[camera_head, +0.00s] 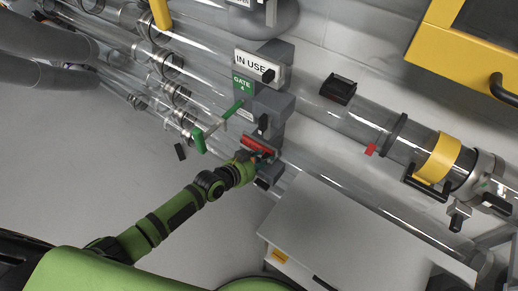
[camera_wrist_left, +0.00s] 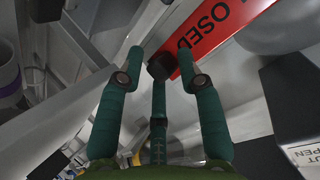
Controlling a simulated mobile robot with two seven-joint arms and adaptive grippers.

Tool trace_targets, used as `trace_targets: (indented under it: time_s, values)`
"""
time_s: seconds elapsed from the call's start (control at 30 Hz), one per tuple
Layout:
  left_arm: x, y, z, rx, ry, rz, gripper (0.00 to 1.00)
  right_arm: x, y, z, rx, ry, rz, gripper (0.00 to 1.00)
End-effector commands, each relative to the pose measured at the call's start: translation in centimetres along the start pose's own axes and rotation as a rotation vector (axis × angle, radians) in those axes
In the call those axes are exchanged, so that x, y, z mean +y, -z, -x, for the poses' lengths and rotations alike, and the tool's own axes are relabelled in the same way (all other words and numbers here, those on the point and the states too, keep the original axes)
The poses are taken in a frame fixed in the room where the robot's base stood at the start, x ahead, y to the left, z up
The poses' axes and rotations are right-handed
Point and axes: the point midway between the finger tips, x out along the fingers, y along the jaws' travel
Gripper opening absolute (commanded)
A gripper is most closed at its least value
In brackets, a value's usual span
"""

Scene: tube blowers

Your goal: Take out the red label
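The red label (camera_head: 257,145) sits in a grey holder on the gate unit in the head view. In the left wrist view, the red label (camera_wrist_left: 222,27) runs across the upper right with part of the word "CLOSED" readable. A black knob (camera_wrist_left: 162,66) is at its near end. My left gripper (camera_head: 248,163) is just below the label. In the left wrist view its fingers (camera_wrist_left: 160,62) are spread on both sides of the knob, and I see no grip on it. Part of the label is hidden by the gripper in the head view. My right gripper is out of view.
An "IN USE" sign (camera_head: 258,67) and a green "GATE 4" plate (camera_head: 243,86) are above the label. A green-ended handle (camera_head: 199,141) sticks out to the left. Clear tubes (camera_head: 390,206) run along the wall. A white cabinet (camera_head: 345,235) stands below right.

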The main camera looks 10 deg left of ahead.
Motion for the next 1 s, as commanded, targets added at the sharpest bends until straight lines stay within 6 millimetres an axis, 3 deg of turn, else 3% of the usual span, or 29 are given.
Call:
trace_targets:
  time_s: [0.07,0.17,0.2,0.67,1.0]
  values:
    - [0.0,0.0,0.0,0.0,0.0,0.0,0.37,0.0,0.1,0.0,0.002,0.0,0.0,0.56]
    - [0.0,0.0,0.0,0.0,0.0,0.001,0.05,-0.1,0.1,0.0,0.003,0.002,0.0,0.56]
    - [0.0,0.0,0.0,0.0,0.0,0.001,0.0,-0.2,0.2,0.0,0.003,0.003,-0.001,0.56]
    - [-0.1,0.2,0.2,0.0,0.0,0.001,0.0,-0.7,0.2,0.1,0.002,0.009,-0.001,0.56]
    - [-1.1,2.8,2.2,-0.001,0.0,0.001,0.0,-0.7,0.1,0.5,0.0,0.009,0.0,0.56]
